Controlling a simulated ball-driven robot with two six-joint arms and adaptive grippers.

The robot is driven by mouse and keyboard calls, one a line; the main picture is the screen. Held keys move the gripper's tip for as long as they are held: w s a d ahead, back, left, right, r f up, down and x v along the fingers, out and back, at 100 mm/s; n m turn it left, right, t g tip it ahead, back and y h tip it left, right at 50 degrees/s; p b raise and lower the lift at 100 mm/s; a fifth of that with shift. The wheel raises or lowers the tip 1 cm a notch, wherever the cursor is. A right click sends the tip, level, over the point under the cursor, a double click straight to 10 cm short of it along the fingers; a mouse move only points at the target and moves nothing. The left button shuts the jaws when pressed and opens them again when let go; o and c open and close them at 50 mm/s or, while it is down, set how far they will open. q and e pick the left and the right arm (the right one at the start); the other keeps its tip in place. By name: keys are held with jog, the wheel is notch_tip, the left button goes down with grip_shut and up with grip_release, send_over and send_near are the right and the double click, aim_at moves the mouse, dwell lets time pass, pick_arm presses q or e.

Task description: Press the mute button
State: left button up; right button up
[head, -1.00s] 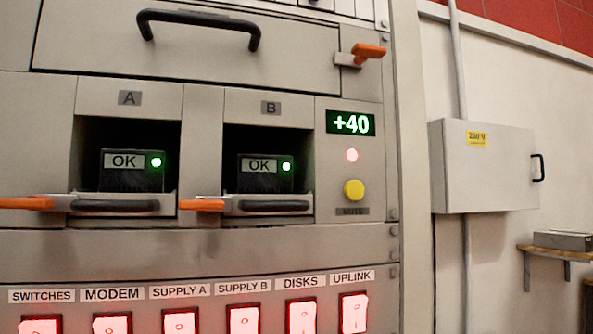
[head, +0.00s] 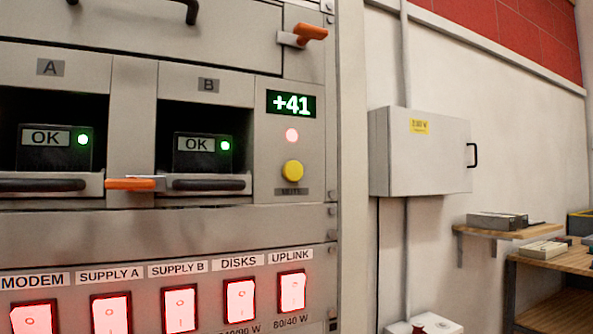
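The mute button is a round yellow button (head: 292,171) on the right side of the grey rack panel. A small dark label (head: 291,191) sits just under it. A lit pinkish-red lamp (head: 292,135) is above it, and above that a green display (head: 291,104) reads +41. Neither of my grippers shows in the head view, and nothing covers the button.
Bays A (head: 51,67) and B (head: 208,85) hold units with OK labels and green lights. An orange latch (head: 132,184) and another orange lever (head: 312,32) stick out. Red-lit switches (head: 180,310) line the bottom. A wall box (head: 420,150) and wooden shelf (head: 508,231) are at right.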

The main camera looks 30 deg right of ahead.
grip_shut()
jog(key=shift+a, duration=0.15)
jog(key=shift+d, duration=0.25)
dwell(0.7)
